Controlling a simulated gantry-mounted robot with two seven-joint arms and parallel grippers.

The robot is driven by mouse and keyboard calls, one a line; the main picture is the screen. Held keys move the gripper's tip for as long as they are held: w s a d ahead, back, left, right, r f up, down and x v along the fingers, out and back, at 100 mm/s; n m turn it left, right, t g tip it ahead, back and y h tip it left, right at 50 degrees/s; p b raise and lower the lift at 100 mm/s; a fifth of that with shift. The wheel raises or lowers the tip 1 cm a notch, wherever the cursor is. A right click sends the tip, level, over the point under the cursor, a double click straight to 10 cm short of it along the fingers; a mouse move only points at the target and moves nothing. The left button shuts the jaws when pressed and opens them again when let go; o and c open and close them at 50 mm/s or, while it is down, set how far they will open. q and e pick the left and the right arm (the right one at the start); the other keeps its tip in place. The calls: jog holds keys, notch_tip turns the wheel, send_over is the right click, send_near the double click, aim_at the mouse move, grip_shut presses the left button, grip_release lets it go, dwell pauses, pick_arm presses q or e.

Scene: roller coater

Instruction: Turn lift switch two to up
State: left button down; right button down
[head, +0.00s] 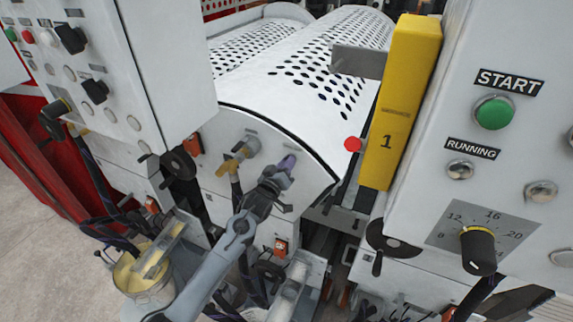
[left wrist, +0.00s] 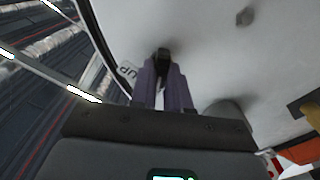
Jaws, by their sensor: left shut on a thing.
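My left gripper (head: 287,165) reaches up to the white end panel (head: 222,135) below the perforated cover. Its purple fingers are shut on a small dark switch knob, which the fingers hide in the head view. In the left wrist view the gripper (left wrist: 162,75) has one finger on each side of the dark knob (left wrist: 162,54). The knob's exact turn is hard to tell. My right gripper is not in view.
A yellow-and-grey fitting (head: 240,154) sticks out of the same panel, just left of my gripper. A yellow box marked 1 (head: 402,100) and a control panel with a green START button (head: 494,112) stand right. A left cabinet (head: 165,60) carries black knobs.

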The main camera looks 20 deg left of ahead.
pick_arm(q)
jog(key=shift+m, duration=0.4)
jog(key=shift+d+m+b, duration=0.15)
jog(key=shift+m+b, duration=0.5)
jog(key=shift+m, duration=2.1)
jog(key=shift+d+m+b, duration=0.1)
jog(key=shift+m+b, duration=0.55)
jog(key=shift+m, duration=2.1)
jog(key=c, duration=1.1)
grip_release()
jog(key=shift+s, duration=0.15)
